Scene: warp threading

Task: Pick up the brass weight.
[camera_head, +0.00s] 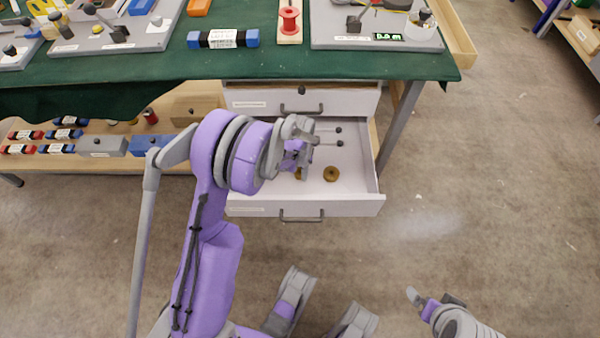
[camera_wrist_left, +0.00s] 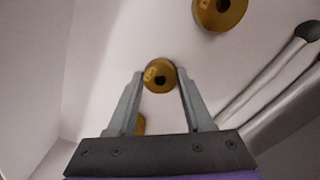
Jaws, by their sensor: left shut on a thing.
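An open drawer (camera_head: 357,196) under the bench holds small round brass weights with centre holes. My left gripper (camera_head: 305,168) reaches down into the drawer. In the left wrist view, the left gripper's fingertips (camera_wrist_left: 160,82) are shut on either side of one brass weight (camera_wrist_left: 159,70). A larger-looking brass weight (camera_wrist_left: 220,12) lies apart beyond it; in the head view a brass weight (camera_head: 331,173) lies clear right of the gripper. Another brass piece (camera_wrist_left: 140,125) is mostly hidden behind the left finger. My right gripper (camera_head: 430,299) is over the floor, away from the drawer.
Two rods with dark ends (camera_head: 327,143) lie toward the drawer's back; rods also show in the wrist view (camera_wrist_left: 270,82). The drawer walls stand close around the left gripper. A shut drawer (camera_head: 345,99) and the green-covered benchtop (camera_head: 270,67) are above.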

